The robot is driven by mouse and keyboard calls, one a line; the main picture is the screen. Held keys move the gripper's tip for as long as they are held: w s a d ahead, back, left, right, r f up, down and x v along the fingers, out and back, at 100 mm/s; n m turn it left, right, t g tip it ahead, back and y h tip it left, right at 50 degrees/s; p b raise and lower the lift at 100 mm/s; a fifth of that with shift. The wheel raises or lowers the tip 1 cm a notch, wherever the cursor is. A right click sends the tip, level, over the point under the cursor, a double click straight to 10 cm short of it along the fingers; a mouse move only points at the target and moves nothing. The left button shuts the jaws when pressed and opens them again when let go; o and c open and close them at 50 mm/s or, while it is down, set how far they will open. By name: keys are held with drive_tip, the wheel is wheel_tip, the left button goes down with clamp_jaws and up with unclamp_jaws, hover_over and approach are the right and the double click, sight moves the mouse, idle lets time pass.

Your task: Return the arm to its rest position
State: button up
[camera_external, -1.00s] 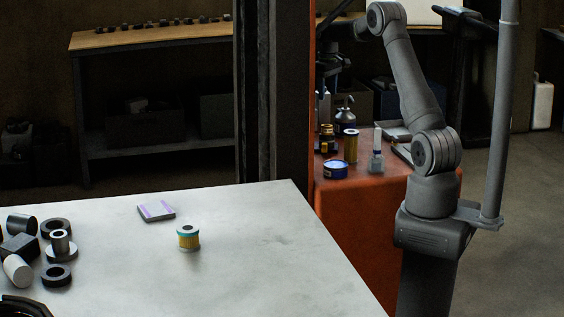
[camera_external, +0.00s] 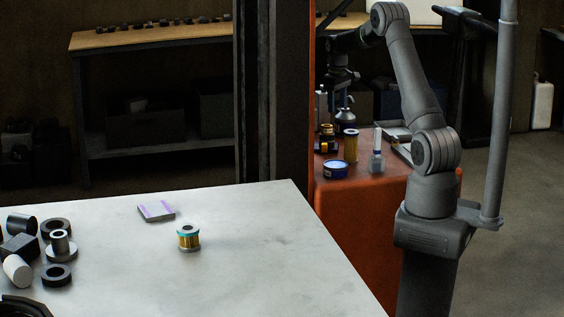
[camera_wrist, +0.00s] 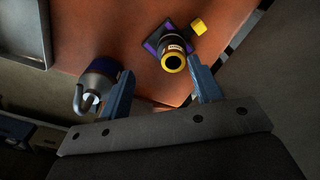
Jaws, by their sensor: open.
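My arm (camera_external: 413,80) stands upright in the external view and bends over at the top, reaching back above the red cabinet (camera_external: 350,235). My gripper (camera_wrist: 160,88) shows in the wrist view with its two blue fingers spread apart and nothing between them. In that view a dark bottle with a hooked spout (camera_wrist: 100,80) is close to the left finger. A dark and yellow fitting on a purple-edged base (camera_wrist: 172,50) is beyond the fingertips. In the external view the gripper end is dark and partly behind the post.
A pale table (camera_external: 270,240) in front holds a filter (camera_external: 188,238), a purple-striped block (camera_external: 156,211) and several dark rings. A dark post (camera_external: 290,100) stands beside the arm.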

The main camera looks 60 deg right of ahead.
drive_tip(key=s+d+r, duration=0.2)
drive_tip(key=s+r, duration=0.3)
drive_tip(key=s, duration=0.3)
drive_tip(key=s+a+f+n, duration=0.1)
drive_tip(key=a+n, duration=0.5)
drive_tip(key=a, duration=1.3)
drive_tip(key=s+a+f+n, duration=0.2)
drive_tip(key=a+f+n, duration=0.2)
drive_tip(key=a, duration=1.6)
drive_tip(key=shift+n, duration=1)
